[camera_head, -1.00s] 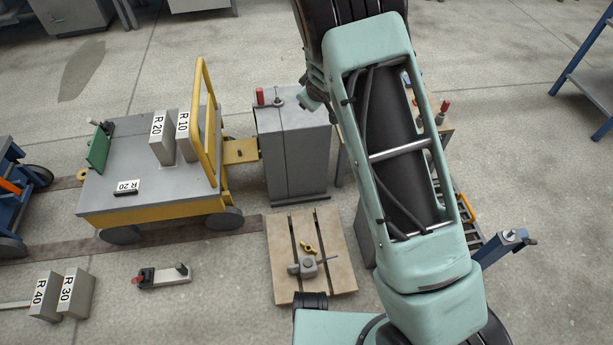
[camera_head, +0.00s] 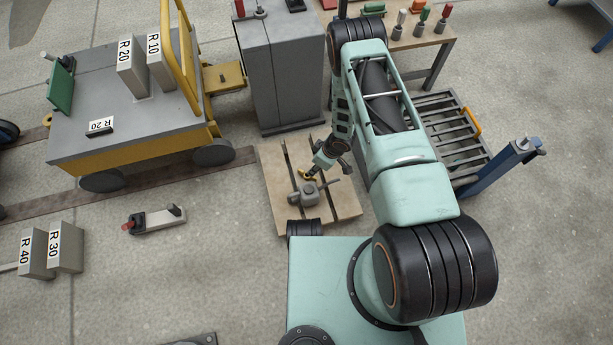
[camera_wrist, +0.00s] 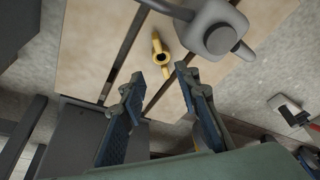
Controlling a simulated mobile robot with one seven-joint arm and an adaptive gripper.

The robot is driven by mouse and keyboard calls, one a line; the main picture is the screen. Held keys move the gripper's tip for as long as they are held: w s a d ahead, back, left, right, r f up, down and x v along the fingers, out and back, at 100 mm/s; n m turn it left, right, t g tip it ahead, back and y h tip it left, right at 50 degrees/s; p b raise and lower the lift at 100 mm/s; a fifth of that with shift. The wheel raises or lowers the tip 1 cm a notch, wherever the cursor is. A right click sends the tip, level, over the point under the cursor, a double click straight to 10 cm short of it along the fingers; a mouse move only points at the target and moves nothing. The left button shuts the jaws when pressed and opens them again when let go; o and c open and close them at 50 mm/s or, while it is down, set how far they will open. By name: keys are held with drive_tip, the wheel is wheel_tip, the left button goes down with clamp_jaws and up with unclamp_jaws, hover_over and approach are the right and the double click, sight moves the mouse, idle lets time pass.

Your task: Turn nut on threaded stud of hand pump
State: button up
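The hand pump (camera_head: 304,194) is a grey block with a rod-like handle, on a slotted wooden board (camera_head: 345,212). In the wrist view the pump (camera_wrist: 215,30) is at the upper right. A yellow winged nut (camera_wrist: 161,50) with a dark centre is beside it, over the board. The stud itself cannot be made out. My gripper (camera_wrist: 159,74) is open and empty, its two fingers apart, with the nut just beyond and between the tips. In the head view my gripper (camera_head: 315,171) is above the nut, which it partly hides.
A grey cabinet (camera_head: 283,75) stands behind the board. A yellow-and-grey cart (camera_head: 115,160) is at the left. A slatted rack (camera_head: 450,128) and blue post (camera_head: 500,165) are at the right. A red-tipped grey tool (camera_head: 157,220) lies on the floor left of the board.

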sight(306, 176)
drive_tip(key=b+x, duration=0.4)
drive_tip(key=x, duration=0.5)
drive_tip(key=shift+a+f, duration=0.1)
drive_tip(key=shift+a, duration=0.05)
clamp_jaws()
